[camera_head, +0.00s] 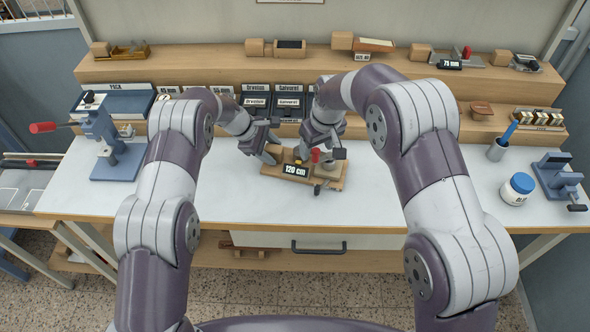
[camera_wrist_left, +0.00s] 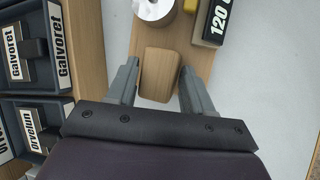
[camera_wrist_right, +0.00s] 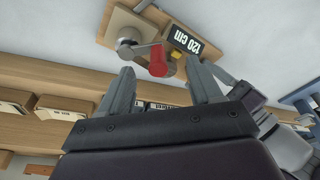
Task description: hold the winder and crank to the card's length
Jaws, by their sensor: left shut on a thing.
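The winder is a wooden board (camera_head: 335,184) on the table with a black sign (camera_head: 295,169) reading "120 cm", a metal roll, a yellow part and a crank with a red handle (camera_wrist_right: 157,60). My left gripper (camera_head: 271,156) is shut on the wooden block (camera_wrist_left: 157,75) at the winder's left end, which shows between its fingers in the left wrist view. My right gripper (camera_wrist_right: 163,85) is open above the winder. The red handle shows just beyond and between its fingertips, apart from them. No separate card can be made out.
Dark trays labelled Orvelun and Galvoret (camera_head: 289,103) stand just behind the winder. A blue press with a red handle (camera_head: 43,128) is at the left. The table's front is clear.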

